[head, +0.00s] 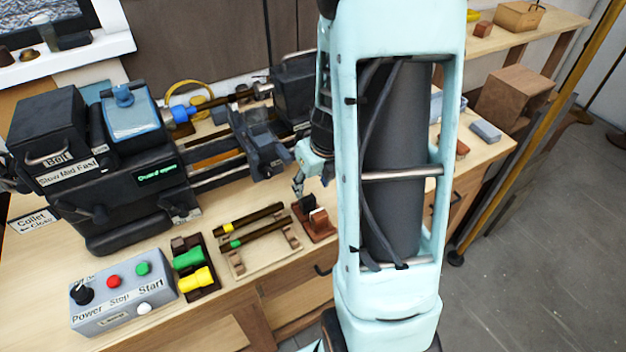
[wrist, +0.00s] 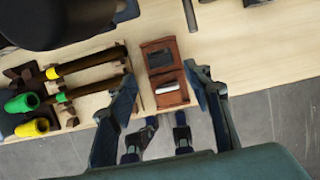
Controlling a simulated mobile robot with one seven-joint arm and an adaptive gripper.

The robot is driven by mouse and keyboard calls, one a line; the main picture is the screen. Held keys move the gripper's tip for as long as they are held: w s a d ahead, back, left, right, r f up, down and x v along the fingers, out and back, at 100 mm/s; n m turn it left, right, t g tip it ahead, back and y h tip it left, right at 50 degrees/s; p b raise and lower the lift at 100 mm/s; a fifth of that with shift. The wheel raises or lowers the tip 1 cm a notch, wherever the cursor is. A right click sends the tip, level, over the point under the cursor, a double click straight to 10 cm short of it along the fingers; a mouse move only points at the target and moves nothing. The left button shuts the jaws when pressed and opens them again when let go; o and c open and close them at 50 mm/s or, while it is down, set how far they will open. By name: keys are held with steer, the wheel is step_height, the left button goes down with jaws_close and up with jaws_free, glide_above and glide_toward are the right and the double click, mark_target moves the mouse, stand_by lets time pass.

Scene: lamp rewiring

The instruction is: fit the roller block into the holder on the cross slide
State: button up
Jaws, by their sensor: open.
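A reddish-brown tray (head: 327,236) lies on the bench top near its front edge. It also shows in the wrist view (wrist: 147,60), with one dark compartment and one holding a pale, roller-like piece (wrist: 171,87). I cannot tell for certain which piece is the roller block. My gripper (head: 299,188) is above and behind the tray, pointing down. In the wrist view its two fingers (wrist: 160,76) are spread apart, one to each side of the tray, with nothing between them. The cross slide (head: 265,150) is on the dark lathe behind. Its holder cannot be made out clearly.
Left of the tray, two dark rods (head: 255,228) lie on a wooden rack. Green and yellow handled pieces (head: 190,270) and a grey control box (head: 122,290) stand farther left. My arm hides the bench's middle right.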

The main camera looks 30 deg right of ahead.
mark_target(308, 198)
steer(key=b+x, duration=0.5)
steer(key=x, duration=0.3)
steer(key=shift+w+f+b, duration=0.1)
steer(key=shift+b, duration=0.3)
steer(key=c, duration=1.1)
steer(key=shift+r+p, duration=3.55)
steer(key=shift+p, duration=0.2)
